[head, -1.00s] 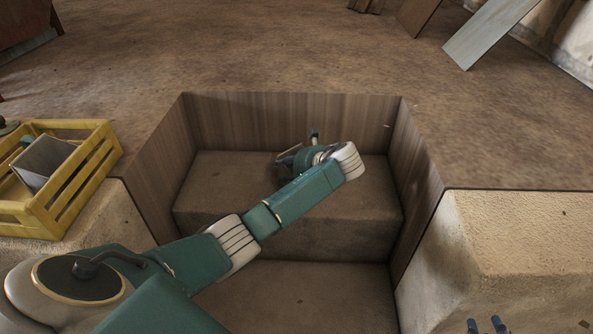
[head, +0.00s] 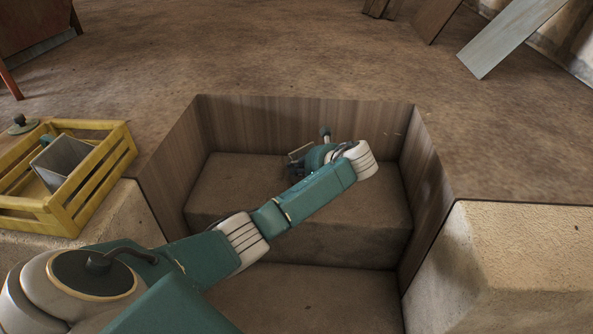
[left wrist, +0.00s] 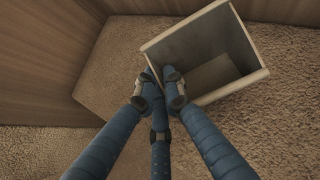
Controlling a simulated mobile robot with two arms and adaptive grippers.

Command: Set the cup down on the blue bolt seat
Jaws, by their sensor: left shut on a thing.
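In the left wrist view a square, open-topped cup (left wrist: 205,45) with pale rims and a grey inside sits tilted at the upper right. My left gripper (left wrist: 160,85) is shut on its near wall at the left corner. In the head view the left arm reaches over the sunken pit, and the left gripper (head: 301,160) is small and partly hidden by its own wrist. The held cup cannot be made out clearly there. No blue bolt seat shows in either view now. My right gripper is not in view.
A yellow slatted crate (head: 60,222) at left holds another grey square container (head: 62,163). The pit has wooden walls (head: 300,122) and a stone step (head: 235,190). A pale stone block (head: 525,250) stands right of it. Planks (head: 510,38) lean at the back right.

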